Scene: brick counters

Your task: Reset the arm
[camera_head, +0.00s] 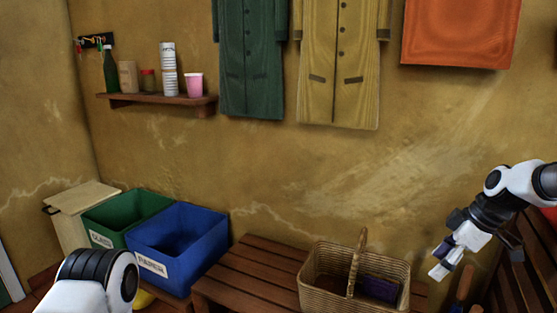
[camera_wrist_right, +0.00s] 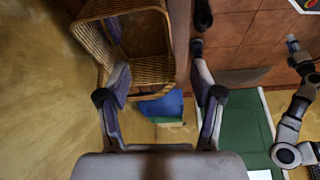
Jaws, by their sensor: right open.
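My right gripper (camera_head: 438,262) is at the right of the head view, beside the wicker basket (camera_head: 320,291) and apart from it. Its two fingers stand apart with nothing between them in the right wrist view (camera_wrist_right: 162,92). The basket also shows in the right wrist view (camera_wrist_right: 92,38). A link of my left arm (camera_head: 100,277) shows at the lower left of the head view, with its gripper out of that frame. An arm at the right edge of the wrist view seems to be my left one, its gripper (camera_wrist_right: 293,44) too small to read.
The basket stands on a slatted wooden bench (camera_head: 245,277) and holds a dark purple item (camera_head: 380,288). A blue bin (camera_head: 180,245) and a green bin (camera_head: 125,212) stand left. A wall shelf (camera_head: 150,102) carries several items. Coats hang on the wall (camera_head: 252,60).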

